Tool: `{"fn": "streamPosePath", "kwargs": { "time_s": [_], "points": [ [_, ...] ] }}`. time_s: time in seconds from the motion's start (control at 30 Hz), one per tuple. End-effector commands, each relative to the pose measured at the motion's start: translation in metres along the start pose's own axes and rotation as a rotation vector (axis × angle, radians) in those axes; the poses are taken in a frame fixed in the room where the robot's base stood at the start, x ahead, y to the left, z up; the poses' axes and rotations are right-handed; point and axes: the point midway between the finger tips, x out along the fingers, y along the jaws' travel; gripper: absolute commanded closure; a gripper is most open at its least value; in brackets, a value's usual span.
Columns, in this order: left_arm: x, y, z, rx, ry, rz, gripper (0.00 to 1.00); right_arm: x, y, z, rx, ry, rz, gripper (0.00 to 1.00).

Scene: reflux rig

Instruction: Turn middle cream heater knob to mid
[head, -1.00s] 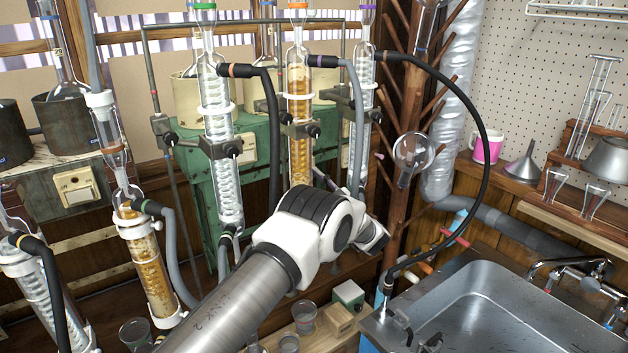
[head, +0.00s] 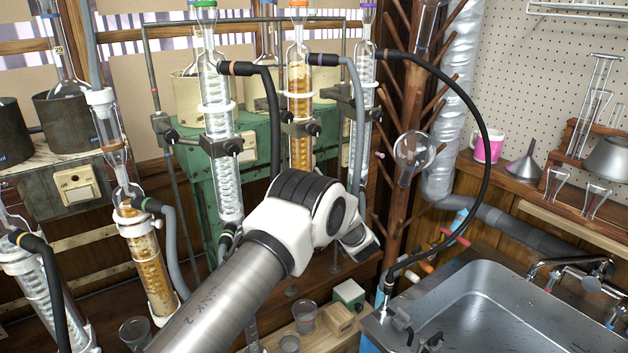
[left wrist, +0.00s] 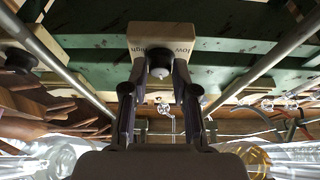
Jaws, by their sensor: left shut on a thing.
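In the left wrist view, a cream heater plate (left wrist: 165,36) with the words "low" and "high" is mounted on a green panel. A small knob (left wrist: 160,68) sticks out of it. My left gripper (left wrist: 160,76) is at the plate, its two dark fingers on either side of the knob, shut on it. Which way the knob points cannot be made out. In the head view, the green heater cabinet (head: 262,131) stands behind the glass columns. My left arm covers its lower middle, and my left gripper is hidden there. My right gripper is not in view.
Glass condenser columns (head: 223,160) with clamps and hoses stand close in front of the cabinet, around my arm. A wooden peg rack (head: 398,120) and a steel sink (head: 485,315) are to the right. Small beakers (head: 305,315) stand on the low shelf.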

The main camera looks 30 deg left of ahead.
Motion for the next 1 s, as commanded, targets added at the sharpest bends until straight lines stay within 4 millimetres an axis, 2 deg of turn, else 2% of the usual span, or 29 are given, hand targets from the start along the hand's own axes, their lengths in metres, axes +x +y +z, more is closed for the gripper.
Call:
{"fn": "streamPosePath", "kwargs": {
  "time_s": [0.3, 0.83, 0.87, 0.9, 0.93, 1.0],
  "points": [
    [0.0014, -0.0013, -0.0022, 0.139, 0.002, 0.057, 1.0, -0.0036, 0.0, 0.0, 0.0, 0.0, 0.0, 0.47],
    [0.0015, -0.0013, -0.0024, 0.168, 0.003, 0.07, 1.0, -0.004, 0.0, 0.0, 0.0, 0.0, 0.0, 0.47],
    [0.0015, -0.0012, -0.0025, 0.168, 0.003, 0.07, 0.65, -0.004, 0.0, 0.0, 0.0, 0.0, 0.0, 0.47],
    [0.0015, -0.0012, -0.0025, 0.168, 0.003, 0.07, 0.51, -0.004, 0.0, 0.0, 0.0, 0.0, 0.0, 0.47],
    [0.0014, -0.0013, -0.0024, 0.168, 0.003, 0.07, 0.47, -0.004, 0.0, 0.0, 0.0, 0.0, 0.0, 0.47],
    [0.0012, -0.0014, -0.002, 0.169, 0.002, 0.07, 0.47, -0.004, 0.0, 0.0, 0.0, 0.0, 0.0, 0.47]
  ]
}}
